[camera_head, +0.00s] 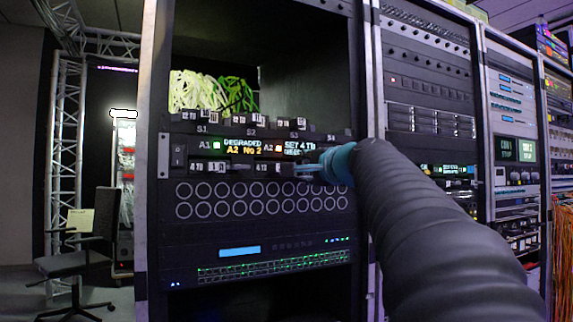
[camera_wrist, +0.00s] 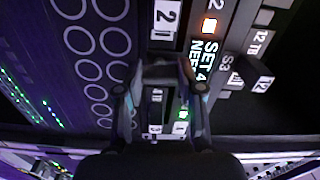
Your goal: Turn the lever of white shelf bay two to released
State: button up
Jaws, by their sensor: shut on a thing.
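A dark rack unit (camera_head: 236,165) holds bays with small white number labels and a lit text display (camera_head: 242,146) between them. My gripper (camera_head: 312,168) is at the right part of the unit's front, at bay two. In the wrist view my gripper (camera_wrist: 168,76) is shut on a dark piece that looks like the bay two lever (camera_wrist: 168,70). The fingers mostly hide it, and its angle cannot be told.
A panel of round holes (camera_head: 250,199) lies below the unit. Caddies labelled "12 TB" (camera_head: 240,122) stick out above it. More racks (camera_head: 430,85) stand at the right. A chair (camera_head: 85,250) is at the far left.

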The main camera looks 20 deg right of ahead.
jog(key=shift+m, duration=0.5)
dwell(0.3)
jog(key=o, duration=0.9)
jog(key=shift+c, duration=0.2)
jog(key=s, duration=1.2)
jog(key=shift+d, duration=0.2)
